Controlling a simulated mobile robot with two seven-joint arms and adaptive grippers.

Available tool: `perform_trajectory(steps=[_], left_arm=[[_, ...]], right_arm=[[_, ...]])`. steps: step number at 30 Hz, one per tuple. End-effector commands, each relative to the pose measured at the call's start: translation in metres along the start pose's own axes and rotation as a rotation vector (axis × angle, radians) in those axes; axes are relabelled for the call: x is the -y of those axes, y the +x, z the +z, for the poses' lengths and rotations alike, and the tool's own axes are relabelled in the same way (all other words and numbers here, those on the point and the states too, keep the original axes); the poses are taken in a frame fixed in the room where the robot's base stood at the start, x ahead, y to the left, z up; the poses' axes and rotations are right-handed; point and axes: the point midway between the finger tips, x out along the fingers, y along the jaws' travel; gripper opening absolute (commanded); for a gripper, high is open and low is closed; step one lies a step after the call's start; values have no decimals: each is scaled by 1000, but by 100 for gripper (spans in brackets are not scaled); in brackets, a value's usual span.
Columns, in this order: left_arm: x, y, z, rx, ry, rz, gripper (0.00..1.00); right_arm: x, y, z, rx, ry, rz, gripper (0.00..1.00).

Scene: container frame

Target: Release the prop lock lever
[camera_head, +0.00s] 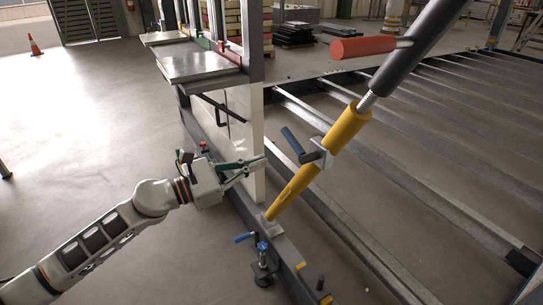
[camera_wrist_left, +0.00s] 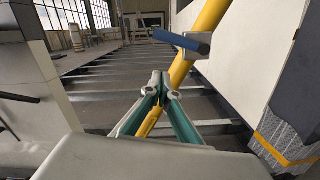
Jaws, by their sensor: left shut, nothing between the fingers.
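The slanted yellow prop (camera_head: 292,192) rises from the frame's rail toward the upper right. A grey collar or bracket (camera_head: 316,155) sits on it, with a dark blue lever handle (camera_head: 292,140) sticking out up and left. My left gripper (camera_head: 262,162) comes in from the left, shut and empty, left of the prop and a little below the handle. In the left wrist view the closed fingertips (camera_wrist_left: 163,90) overlap the prop (camera_wrist_left: 209,17), with the blue handle (camera_wrist_left: 181,40) above them. I cannot tell whether the fingers touch the prop. My right gripper is not in view.
A red cylinder handle (camera_head: 363,47) juts from the prop's dark upper part. A white panel and post (camera_head: 246,120) stand close behind my left gripper. A blue-handled clamp (camera_head: 263,262) stands below. Metal crossbars (camera_head: 400,170) run to the right. Open floor (camera_head: 70,130) lies left.

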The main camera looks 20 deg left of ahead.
Motion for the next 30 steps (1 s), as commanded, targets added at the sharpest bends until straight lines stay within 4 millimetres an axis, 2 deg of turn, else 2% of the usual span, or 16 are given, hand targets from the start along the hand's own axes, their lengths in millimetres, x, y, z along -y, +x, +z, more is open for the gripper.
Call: perform_trajectory(steps=[1,6,12,30], left_arm=[[1,-11,-2,-5,-1,-1,0],[1,-37,-2,-5,-3,-1,0],[0,-52,-1,-3,-2,-1,0],[0,-55,-1,-2,-1,-1,0]], right_arm=[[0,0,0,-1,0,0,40],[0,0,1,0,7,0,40],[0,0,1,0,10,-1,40],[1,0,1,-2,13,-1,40]])
